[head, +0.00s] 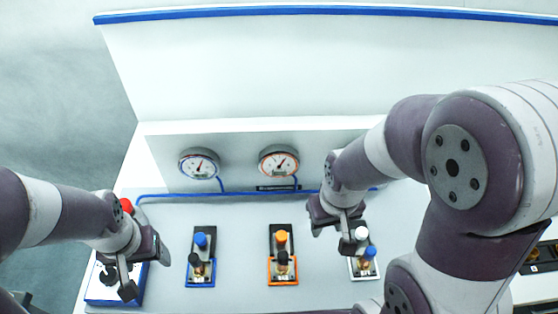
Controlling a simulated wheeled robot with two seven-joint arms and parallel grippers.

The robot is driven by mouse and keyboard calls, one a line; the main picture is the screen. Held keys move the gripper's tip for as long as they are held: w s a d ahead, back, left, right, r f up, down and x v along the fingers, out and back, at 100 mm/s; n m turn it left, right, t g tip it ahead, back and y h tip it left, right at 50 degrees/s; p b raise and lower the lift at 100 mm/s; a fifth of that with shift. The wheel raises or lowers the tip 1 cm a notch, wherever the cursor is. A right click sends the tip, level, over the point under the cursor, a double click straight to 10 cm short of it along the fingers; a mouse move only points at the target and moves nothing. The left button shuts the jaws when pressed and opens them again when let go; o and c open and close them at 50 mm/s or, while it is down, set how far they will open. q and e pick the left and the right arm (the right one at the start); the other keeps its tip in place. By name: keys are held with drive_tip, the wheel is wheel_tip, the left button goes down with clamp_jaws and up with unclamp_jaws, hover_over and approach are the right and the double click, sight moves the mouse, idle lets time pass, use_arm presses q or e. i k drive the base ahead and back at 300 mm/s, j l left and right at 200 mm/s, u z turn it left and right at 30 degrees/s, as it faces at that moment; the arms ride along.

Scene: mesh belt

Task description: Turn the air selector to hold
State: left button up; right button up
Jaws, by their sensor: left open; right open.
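No readable label marks the air selector, so I cannot tell which control it is. On the panel stand a blue-framed unit (201,270) with a blue knob and black lever, an orange-framed unit (283,269) with an orange knob and black lever, and a white-framed unit (364,262) with white and blue caps. At the left a blue-and-white box (101,291) carries a dark round part, partly behind my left gripper (146,268). That gripper is open and empty over the box's right side. My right gripper (345,236) is open just behind the white-capped unit; contact cannot be told.
Two round gauges, a blue-rimmed one (199,164) and an orange-rimmed one (279,162), stand on the back wall. A blue tube (240,193) runs below them. A red knob (127,205) is behind my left wrist. The panel between the units is clear.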

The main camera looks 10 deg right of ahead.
sight(109, 277)
drive_tip(key=u, duration=1.4)
